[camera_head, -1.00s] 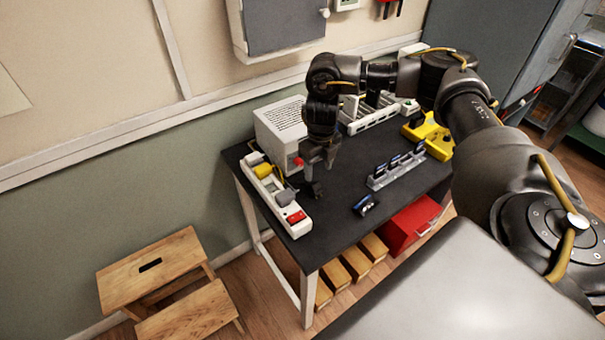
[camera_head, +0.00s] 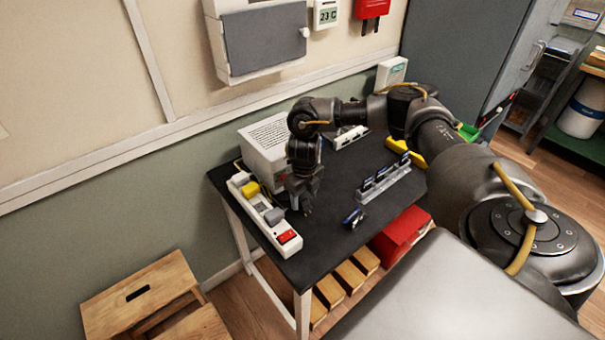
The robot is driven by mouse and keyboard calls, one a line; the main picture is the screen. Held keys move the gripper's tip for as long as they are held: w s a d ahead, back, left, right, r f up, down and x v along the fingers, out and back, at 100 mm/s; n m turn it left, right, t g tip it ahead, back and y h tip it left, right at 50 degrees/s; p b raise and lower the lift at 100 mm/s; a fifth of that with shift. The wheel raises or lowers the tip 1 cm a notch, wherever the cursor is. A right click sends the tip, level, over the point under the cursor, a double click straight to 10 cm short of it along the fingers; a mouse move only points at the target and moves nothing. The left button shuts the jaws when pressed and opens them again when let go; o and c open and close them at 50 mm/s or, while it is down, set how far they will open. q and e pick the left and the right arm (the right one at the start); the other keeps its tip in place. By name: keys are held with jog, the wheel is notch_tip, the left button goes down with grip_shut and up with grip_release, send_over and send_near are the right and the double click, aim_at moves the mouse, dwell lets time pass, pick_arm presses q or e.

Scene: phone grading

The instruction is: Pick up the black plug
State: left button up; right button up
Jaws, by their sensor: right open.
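My right gripper (camera_head: 305,208) is open and points down over the left part of the black table (camera_head: 345,232), just right of the power strip. I cannot make out the black plug apart from the dark fingers and the dark tabletop; the gripper seems to cover that spot. The white power strip (camera_head: 262,226) lies along the table's left edge. It carries a yellow plug (camera_head: 251,188), grey plugs (camera_head: 274,216) and a red switch (camera_head: 287,237). My left gripper is out of view.
A white box (camera_head: 262,146) stands behind the gripper. A grey rack (camera_head: 385,186) with several phones and a loose phone (camera_head: 353,218) lie to the right. A yellow device (camera_head: 407,152) is partly behind my arm. A wooden step stool (camera_head: 142,290) stands on the floor at left.

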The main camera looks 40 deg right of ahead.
aim_at(304, 200)
jog(key=shift+w+f+p, duration=0.1)
jog(key=shift+f+p, duration=0.3)
jog(key=shift+f, duration=1.6)
jog(key=c, duration=1.2)
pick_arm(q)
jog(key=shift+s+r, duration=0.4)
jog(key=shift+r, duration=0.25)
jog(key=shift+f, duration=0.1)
